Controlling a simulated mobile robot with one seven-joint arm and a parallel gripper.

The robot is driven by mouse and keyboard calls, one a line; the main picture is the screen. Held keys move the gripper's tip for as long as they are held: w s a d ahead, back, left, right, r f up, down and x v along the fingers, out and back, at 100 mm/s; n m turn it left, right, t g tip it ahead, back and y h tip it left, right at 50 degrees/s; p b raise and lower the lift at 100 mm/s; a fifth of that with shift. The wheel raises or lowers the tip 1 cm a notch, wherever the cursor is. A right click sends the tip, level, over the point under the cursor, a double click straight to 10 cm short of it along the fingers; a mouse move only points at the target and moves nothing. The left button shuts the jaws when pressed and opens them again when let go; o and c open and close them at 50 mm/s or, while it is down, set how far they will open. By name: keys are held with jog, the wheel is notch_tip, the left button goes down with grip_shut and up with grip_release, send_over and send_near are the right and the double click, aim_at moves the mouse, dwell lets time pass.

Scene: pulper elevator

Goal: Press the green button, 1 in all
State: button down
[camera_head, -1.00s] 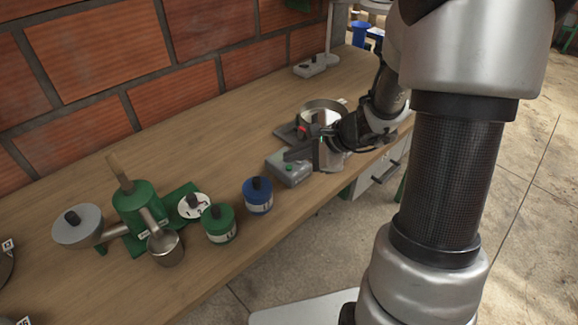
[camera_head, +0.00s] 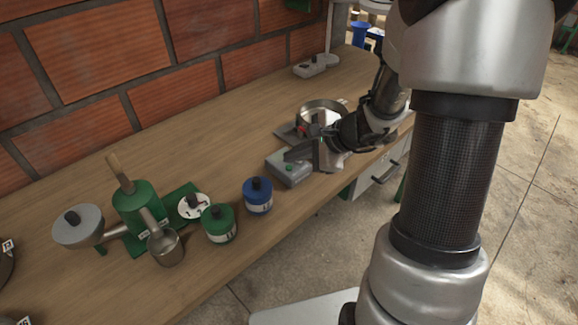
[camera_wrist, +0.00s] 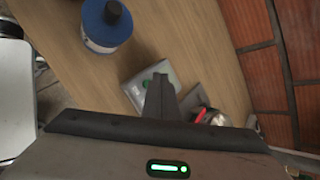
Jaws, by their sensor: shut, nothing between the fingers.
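The green button (camera_head: 289,168) is on top of a small grey box (camera_head: 292,178) at the near edge of the wooden bench. In the wrist view the green button (camera_wrist: 148,84) shows at the left side of my finger tips, on the grey box (camera_wrist: 136,96). My gripper (camera_head: 290,155) is shut and empty, with its tips just above and beside the button in the head view. In the wrist view the shut fingers (camera_wrist: 158,84) partly cover the box. I cannot tell whether the tips touch the button.
A blue jar (camera_head: 257,195) and a green jar (camera_head: 218,223) stand to the left. A green pulper (camera_head: 136,208) is further left. The bench behind is mostly clear.

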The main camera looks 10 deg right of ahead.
aim_at(293, 171)
jog(key=shift+f, duration=0.1)
jog(key=shift+f+b, duration=0.35)
jog(key=shift+b, duration=0.3)
jog(key=shift+f+b, duration=0.4)
jog(key=shift+b, duration=0.1)
dwell(0.6)
jog(key=shift+r, duration=0.1)
jog(key=shift+r+p, duration=0.6)
jog(key=shift+r, duration=0.15)
notch_tip(293, 171, up, 5)
jog(key=p, duration=0.3)
jog(key=shift+p, duration=0.35)
dwell(0.6)
